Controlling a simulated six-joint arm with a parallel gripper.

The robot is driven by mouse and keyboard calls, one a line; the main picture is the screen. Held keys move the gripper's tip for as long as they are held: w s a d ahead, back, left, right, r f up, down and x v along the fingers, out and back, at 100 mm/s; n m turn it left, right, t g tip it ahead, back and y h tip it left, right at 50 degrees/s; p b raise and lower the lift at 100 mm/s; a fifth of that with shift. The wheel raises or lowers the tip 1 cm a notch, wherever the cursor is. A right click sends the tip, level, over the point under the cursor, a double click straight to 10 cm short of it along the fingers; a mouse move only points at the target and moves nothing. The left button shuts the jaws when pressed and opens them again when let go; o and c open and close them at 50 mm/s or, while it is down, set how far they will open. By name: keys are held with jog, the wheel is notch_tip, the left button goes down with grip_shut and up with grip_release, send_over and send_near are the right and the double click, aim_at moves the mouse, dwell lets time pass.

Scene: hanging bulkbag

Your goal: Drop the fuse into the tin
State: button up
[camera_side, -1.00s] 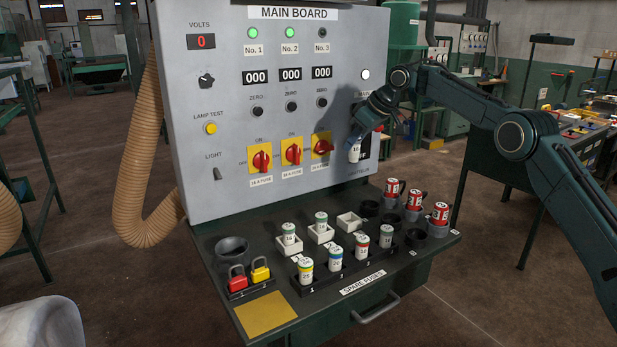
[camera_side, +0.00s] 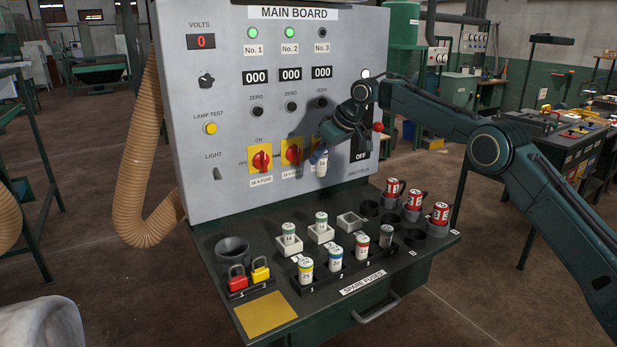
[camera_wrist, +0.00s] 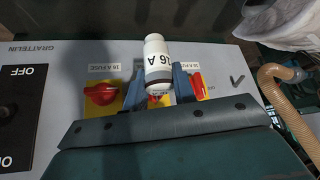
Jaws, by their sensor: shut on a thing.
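My gripper (camera_side: 322,148) is shut on a white fuse (camera_side: 319,165) and holds it in front of the panel, below the third switch column. In the wrist view the fuse (camera_wrist: 157,58) is marked 16 A, and the blue fingers of my gripper (camera_wrist: 160,82) lie on either side of it. A dark round open pot (camera_side: 233,249), which looks like the tin, stands on the left of the shelf, behind the padlocks. My gripper is above the shelf and well to the right of this pot. The bottom of the pot's inside is hidden.
Several banded fuses (camera_side: 335,258) stand in a black rack along the shelf front. White square holders (camera_side: 350,222) are behind them. Red and yellow padlocks (camera_side: 260,270) sit before the pot. Red-and-white cans (camera_side: 440,213) stand at right. The panel's red switches (camera_side: 261,160) stick out.

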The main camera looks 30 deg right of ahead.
jog(key=a+f, duration=0.4)
jog(key=a, duration=0.8)
jog(key=a+f, duration=0.5)
jog(key=a, duration=0.7)
jog(key=shift+s, duration=0.3)
jog(key=shift+a, duration=0.1)
jog(key=shift+f, duration=2.95)
jog(key=o, duration=1.1)
jog(key=shift+s+r, duration=0.1)
jog(key=shift+r, duration=0.05)
